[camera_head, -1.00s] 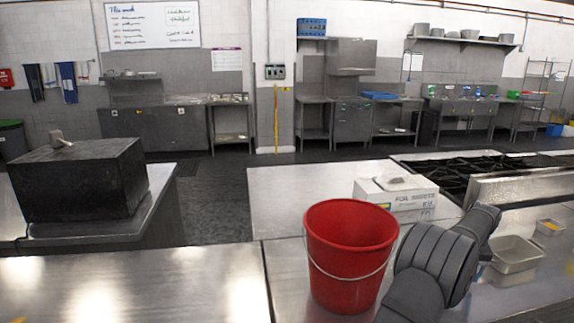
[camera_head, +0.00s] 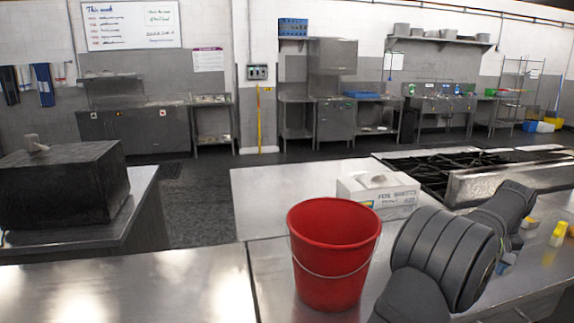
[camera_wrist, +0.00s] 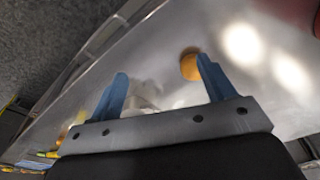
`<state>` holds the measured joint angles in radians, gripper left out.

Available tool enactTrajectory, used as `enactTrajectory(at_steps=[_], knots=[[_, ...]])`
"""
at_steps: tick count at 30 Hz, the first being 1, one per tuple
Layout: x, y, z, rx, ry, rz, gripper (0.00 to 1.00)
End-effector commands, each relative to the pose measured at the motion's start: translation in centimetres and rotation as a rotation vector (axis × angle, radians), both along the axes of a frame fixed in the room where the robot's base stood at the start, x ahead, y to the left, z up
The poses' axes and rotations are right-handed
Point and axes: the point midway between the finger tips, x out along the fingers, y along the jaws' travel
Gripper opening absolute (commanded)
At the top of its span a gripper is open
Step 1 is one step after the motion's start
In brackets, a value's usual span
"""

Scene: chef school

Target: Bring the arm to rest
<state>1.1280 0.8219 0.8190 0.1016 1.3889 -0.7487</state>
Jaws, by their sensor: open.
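My arm shows at the lower right of the head view, reaching over the steel counter (camera_head: 215,300) beside the red bucket (camera_head: 333,262). My gripper (camera_wrist: 160,88) shows in the wrist view with its two blue fingers spread apart. Nothing sits between the fingers in a grasp. An orange, rounded thing (camera_wrist: 188,66) shows beyond the right finger, partly hidden by it. A pale, blurred thing shows behind the gap between the fingers. In the head view the gripper is mostly hidden behind my arm.
The red bucket stands close left of my arm. A white foil sheets box (camera_head: 377,194) lies behind it, and a black gas hob (camera_head: 462,172) is beyond. Small yellow items (camera_head: 558,234) lie at the right edge. A dark block (camera_head: 62,185) stands on the left counter.

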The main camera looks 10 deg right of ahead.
Motion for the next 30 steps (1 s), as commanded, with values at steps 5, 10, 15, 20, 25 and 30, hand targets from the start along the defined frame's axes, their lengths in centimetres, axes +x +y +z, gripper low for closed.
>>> enactTrajectory(at_steps=[5,10,15,20,25,30], knots=[[0.1,-0.1,3.8,-0.003,-0.002,0.001,0.75],[0.1,-0.1,7.2,-0.003,-0.001,0.001,0.75],[0.1,-0.1,10.3,-0.003,-0.001,0.001,0.75],[0.1,-0.1,12.9,-0.002,-0.001,0.0,0.75],[0.1,-0.1,15.1,-0.001,0.0,0.001,0.75],[0.1,-0.1,16.8,-0.001,0.0,0.001,0.75]])
